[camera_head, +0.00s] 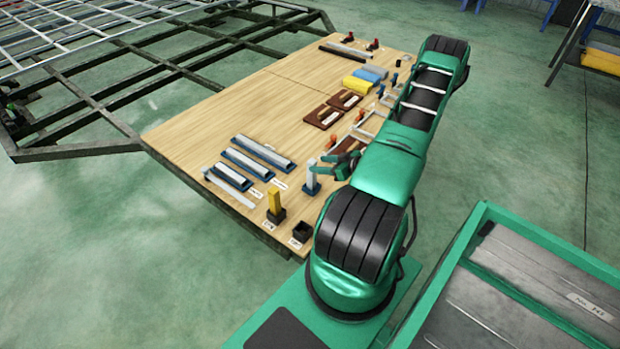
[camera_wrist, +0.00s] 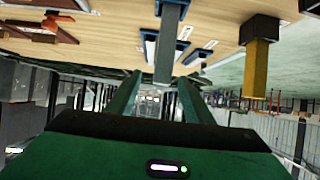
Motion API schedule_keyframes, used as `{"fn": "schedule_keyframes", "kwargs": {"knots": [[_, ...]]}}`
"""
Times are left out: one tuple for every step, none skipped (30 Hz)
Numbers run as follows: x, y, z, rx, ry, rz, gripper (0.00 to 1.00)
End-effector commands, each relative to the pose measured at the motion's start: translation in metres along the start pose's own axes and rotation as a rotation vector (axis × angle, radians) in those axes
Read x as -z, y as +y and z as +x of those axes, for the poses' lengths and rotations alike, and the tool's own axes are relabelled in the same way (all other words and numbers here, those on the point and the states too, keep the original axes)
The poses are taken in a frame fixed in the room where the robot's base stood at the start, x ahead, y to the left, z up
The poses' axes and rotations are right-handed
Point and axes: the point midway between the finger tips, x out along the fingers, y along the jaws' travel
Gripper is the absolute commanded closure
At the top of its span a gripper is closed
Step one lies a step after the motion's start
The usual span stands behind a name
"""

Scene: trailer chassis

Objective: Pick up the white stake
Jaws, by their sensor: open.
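The white stake (camera_head: 311,174) stands upright in a blue base near the table's front edge in the head view. In the wrist view, which shows the table at the top, the stake (camera_wrist: 167,45) looks grey and its free end lies between the two finger lines. My gripper (camera_head: 322,166) is open, level with the stake's upper part and just to its right in the head view. In the wrist view my gripper (camera_wrist: 163,76) has its fingers spread on both sides of the stake's end. Contact with the stake cannot be made out.
A yellow stake (camera_head: 275,201) stands in a black base to the left, beside an empty black holder (camera_head: 302,231). Grey bars in blue trays (camera_head: 262,155) lie behind. Brown blocks (camera_head: 323,117) and clamps line the table farther back. The left middle of the wooden table (camera_head: 195,135) is clear.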

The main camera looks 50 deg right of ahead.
Motion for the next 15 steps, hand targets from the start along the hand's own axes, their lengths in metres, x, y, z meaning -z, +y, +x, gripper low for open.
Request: {"fn": "schedule_keyframes", "kwargs": {"knots": [[0.000,-0.001,0.003,0.001,0.000,0.000,0.53],[0.000,-0.001,0.004,0.001,0.000,0.000,0.53],[0.000,-0.001,0.006,0.002,0.000,0.000,0.53],[-0.001,-0.002,0.008,0.002,0.000,0.000,0.53],[-0.001,-0.002,0.011,0.003,0.000,0.000,0.53],[-0.001,-0.003,0.016,0.003,0.000,0.000,0.53],[-0.002,-0.003,0.020,0.002,0.000,-0.001,0.53],[-0.002,-0.004,0.024,0.002,0.000,-0.001,0.53],[-0.002,-0.005,0.030,0.003,0.000,-0.001,0.53],[-0.003,-0.006,0.034,0.004,0.000,-0.001,0.53],[-0.002,-0.005,0.039,0.003,0.000,-0.001,0.53],[-0.002,-0.005,0.044,0.002,0.000,-0.001,0.53],[-0.003,-0.005,0.047,0.002,0.000,-0.001,0.53],[-0.003,-0.005,0.050,0.001,-0.001,-0.001,0.53],[-0.003,-0.005,0.052,0.001,-0.001,-0.001,0.53]]}}
